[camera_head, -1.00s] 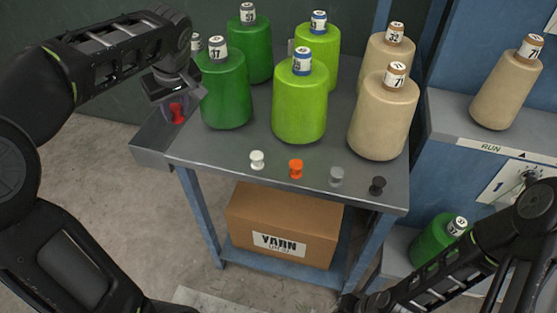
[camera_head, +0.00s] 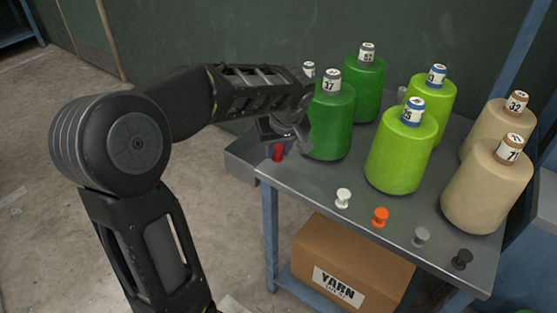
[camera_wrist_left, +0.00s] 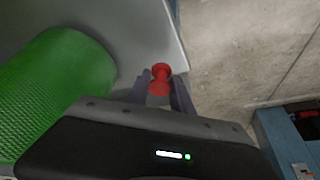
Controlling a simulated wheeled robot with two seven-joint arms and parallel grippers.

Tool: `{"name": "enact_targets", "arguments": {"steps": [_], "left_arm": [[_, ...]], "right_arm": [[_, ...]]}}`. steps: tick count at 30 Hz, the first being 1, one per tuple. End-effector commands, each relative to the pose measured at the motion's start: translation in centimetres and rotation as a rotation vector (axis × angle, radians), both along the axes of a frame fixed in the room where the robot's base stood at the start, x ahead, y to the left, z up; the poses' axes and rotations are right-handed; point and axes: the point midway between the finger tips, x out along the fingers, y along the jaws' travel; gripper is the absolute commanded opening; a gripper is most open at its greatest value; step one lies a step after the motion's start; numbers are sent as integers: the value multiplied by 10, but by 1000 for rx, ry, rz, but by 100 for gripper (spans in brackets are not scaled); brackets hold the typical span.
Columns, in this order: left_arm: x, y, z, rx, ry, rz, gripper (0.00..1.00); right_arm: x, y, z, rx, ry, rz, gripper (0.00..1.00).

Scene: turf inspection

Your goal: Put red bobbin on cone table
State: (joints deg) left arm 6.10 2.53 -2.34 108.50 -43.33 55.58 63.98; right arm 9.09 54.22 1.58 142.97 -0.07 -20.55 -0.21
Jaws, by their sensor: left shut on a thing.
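The red bobbin (camera_head: 278,152) is between the fingers of my left gripper (camera_head: 279,143), at the left end of the grey cone table (camera_head: 310,183). In the left wrist view the red bobbin (camera_wrist_left: 160,78) shows between the two fingertips of the left gripper (camera_wrist_left: 161,88), which is shut on it, with the table's edge and corner behind. I cannot tell whether the bobbin touches the tabletop. A white bobbin (camera_head: 343,198), an orange bobbin (camera_head: 380,217), a grey bobbin (camera_head: 421,237) and a black bobbin (camera_head: 462,259) stand in a row along the front edge. My right gripper is out of view.
A dark green cone (camera_head: 331,120) stands close to the right of my left gripper. Lime cones (camera_head: 400,150) and beige cones (camera_head: 485,190) stand farther right. A cardboard yarn box (camera_head: 350,262) sits on the lower shelf. Open concrete floor lies to the left.

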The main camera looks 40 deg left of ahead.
Motion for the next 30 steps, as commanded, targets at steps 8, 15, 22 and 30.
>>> {"name": "enact_targets", "arguments": {"steps": [8,15,22,30], "left_arm": [[-1,0,-20,-1,4,0,0],[0,0,-38,-2,0,1,0],[0,0,-39,-1,1,0,0],[0,0,-40,-1,1,0,41]], "right_arm": [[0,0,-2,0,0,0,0],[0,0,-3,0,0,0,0],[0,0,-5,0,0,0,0],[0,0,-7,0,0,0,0]]}}
